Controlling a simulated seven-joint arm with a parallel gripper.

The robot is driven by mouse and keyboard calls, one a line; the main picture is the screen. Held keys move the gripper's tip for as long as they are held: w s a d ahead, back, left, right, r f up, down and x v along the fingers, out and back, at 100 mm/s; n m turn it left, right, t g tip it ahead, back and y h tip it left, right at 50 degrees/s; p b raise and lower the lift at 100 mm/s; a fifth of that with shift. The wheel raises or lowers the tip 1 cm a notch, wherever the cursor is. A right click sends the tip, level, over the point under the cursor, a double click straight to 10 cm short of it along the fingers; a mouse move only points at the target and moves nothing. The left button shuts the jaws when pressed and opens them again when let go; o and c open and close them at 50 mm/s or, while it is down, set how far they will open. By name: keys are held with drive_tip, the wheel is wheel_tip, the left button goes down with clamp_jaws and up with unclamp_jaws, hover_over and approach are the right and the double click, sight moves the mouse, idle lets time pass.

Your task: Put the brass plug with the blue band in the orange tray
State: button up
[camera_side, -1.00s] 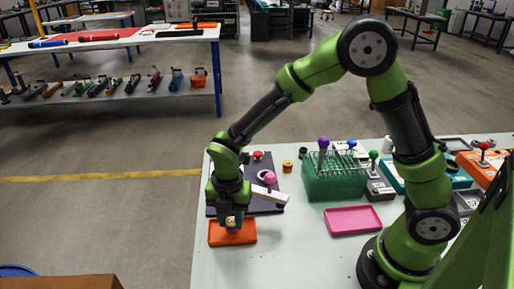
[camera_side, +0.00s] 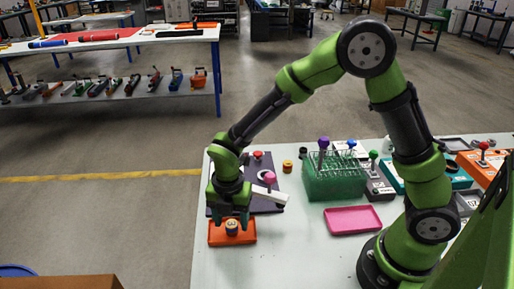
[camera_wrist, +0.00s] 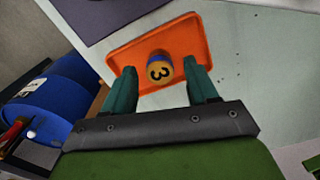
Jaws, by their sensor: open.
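The brass plug with the blue band (camera_side: 232,228) stands in the orange tray (camera_side: 217,240) at the front left of the bench in the side view. In the wrist view the plug (camera_wrist: 160,70) shows its top marked 3, with blue at its edge, over the floor of the orange tray (camera_wrist: 127,55). My gripper (camera_side: 232,222) is directly over the tray. In the wrist view its two green fingers (camera_wrist: 160,78) are spread apart, one on each side of the plug, with gaps between.
A dark panel (camera_side: 212,208) with a red knob (camera_side: 258,155) and a pink-knobbed lever (camera_side: 270,178) lies behind the tray. A yellow-banded plug (camera_side: 288,166), a green rack (camera_side: 333,188) and a pink tray (camera_side: 352,220) stand to the right. Bench between the trays is clear.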

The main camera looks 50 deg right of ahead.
sight(232, 223)
wheel_tip(232, 223, up, 12)
drive_tip(key=f, duration=0.1)
drive_tip(key=s+d+r+m+t+y, duration=0.1)
drive_tip(key=s+d+r+m+t, duration=0.2)
drive_tip(key=m, duration=1.1)
drive_tip(key=s+d+r+m+t+y, duration=0.1)
drive_tip(key=s+d+r+m+t, duration=0.3)
drive_tip(key=m, duration=1)
drive_tip(key=shift+s+d+r, duration=1.75)
drive_tip(key=shift+s+r, duration=0.15)
drive_tip(key=shift+s, duration=1)
